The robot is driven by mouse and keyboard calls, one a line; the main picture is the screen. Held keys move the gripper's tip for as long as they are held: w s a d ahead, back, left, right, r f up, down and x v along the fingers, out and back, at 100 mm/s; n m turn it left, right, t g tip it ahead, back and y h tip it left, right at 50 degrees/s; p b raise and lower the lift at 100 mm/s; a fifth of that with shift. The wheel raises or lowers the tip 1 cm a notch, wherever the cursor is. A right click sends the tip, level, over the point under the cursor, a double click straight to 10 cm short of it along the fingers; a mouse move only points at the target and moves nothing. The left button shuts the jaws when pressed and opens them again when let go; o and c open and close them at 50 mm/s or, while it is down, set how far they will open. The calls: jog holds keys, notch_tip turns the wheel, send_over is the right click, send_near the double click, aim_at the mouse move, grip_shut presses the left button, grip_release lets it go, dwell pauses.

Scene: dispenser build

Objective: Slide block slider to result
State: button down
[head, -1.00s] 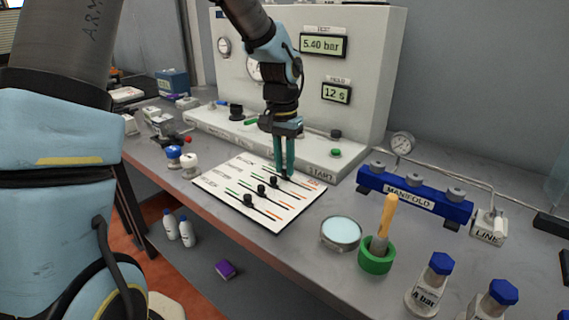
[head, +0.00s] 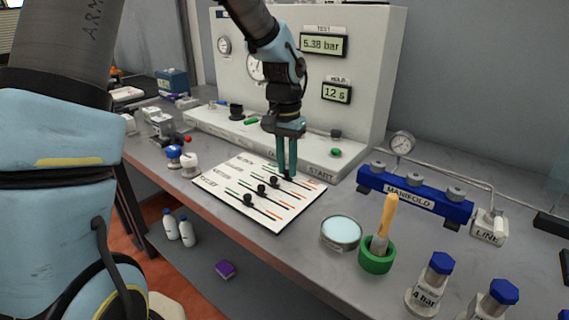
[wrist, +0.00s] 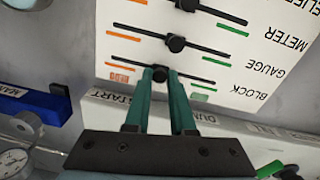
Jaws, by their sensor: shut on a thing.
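The slider board (head: 225,184) is a white panel lying on the bench, with labelled rows of dark slots and black knobs. In the wrist view the block slider knob (wrist: 160,73) sits around the middle of its slot, in the row nearest the BLOCK label (wrist: 248,95). An orange mark (wrist: 122,75) is at the slot's left end and a green mark (wrist: 200,97) at its right. My gripper (head: 288,177) points down at the board's far row. Its green fingers (wrist: 168,80) are shut on the block knob. In the head view the fingers hide this knob.
The white test rig (head: 350,40) stands right behind the board, its TEST display (head: 323,45) reading 5.38 bar. A round dish (head: 341,232), a green ring holder (head: 376,257) and the blue manifold (head: 410,195) are to the right. Blue-capped bottles (head: 436,275) stand at front right.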

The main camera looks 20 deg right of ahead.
jog(key=s+d, duration=0.2)
jog(key=s, duration=0.1)
jog(key=s+d, duration=0.1)
jog(key=s, duration=0.1)
jog(key=shift+s, duration=0.2)
jog(key=c, duration=0.8)
grip_release()
jog(key=shift+o, duration=0.2)
notch_tip(320, 180, up, 11)
jog(key=b, duration=0.1)
jog(key=shift+w+b, duration=0.15)
jog(key=shift+b, duration=0.25)
jog(key=shift+a+f, duration=0.1)
